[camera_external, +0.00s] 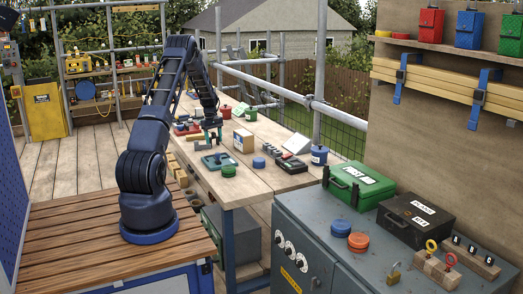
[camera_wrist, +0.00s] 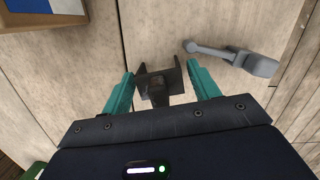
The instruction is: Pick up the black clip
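The black clip (camera_wrist: 158,86) lies on the pale wooden bench in the wrist view, a dark piece with upright side plates. My gripper (camera_wrist: 160,72) has its two teal fingers spread, one on each side of the clip. Narrow gaps seem to show between the fingers and the clip, so it looks open and not clamped. In the external view my gripper (camera_external: 207,138) points down low over the workbench, and the clip cannot be made out there.
A grey handled tool (camera_wrist: 240,60) lies right of the clip. A box with a blue and white face (camera_wrist: 40,25) stands at the upper left of the wrist view. In the external view, a teal tool (camera_external: 218,161) and a green round tin (camera_external: 228,171) lie nearby.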

